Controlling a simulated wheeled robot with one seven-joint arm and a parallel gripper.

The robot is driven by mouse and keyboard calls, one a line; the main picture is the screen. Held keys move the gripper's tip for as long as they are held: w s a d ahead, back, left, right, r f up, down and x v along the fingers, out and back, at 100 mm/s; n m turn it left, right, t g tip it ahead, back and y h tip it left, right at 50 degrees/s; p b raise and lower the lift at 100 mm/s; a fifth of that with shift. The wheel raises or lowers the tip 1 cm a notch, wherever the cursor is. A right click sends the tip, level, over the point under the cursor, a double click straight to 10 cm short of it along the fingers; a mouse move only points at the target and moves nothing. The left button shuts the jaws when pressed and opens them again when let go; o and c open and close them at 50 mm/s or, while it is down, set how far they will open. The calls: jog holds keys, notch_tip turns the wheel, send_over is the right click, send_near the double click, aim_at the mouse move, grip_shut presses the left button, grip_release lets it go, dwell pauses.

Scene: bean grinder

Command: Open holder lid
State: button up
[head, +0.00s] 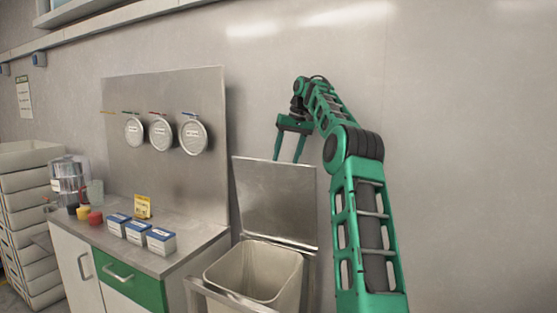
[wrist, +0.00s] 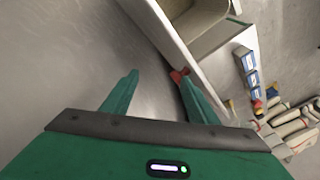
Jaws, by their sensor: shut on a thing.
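The holder lid (head: 277,200) is a flat steel panel. It stands raised, nearly upright, at the back of the holder, a pale open-topped bin (head: 255,272) in a metal frame. My gripper (head: 288,158) is at the lid's top edge, pointing down, and is shut on the lid with its fingers spaced apart. The lower fingertips are hidden behind the lid in the head view. In the wrist view my gripper (wrist: 155,78) has its right finger beside a small red part (wrist: 180,75) near the lid's pale edge (wrist: 172,38). The exact contact is unclear.
A counter (head: 190,258) stands left of the holder with blue-white boxes (head: 161,241), a yellow sign (head: 142,206) and small cups. Round steel containers (head: 193,137) hang on a panel above. Stacked crates (head: 30,215) stand far left. The grey wall is close behind my arm.

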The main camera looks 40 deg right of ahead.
jog(key=s+d, duration=0.3)
jog(key=s, duration=0.5)
jog(key=shift+s+d+f, duration=0.15)
jog(key=shift+d+f, duration=0.15)
jog(key=shift+d, duration=0.05)
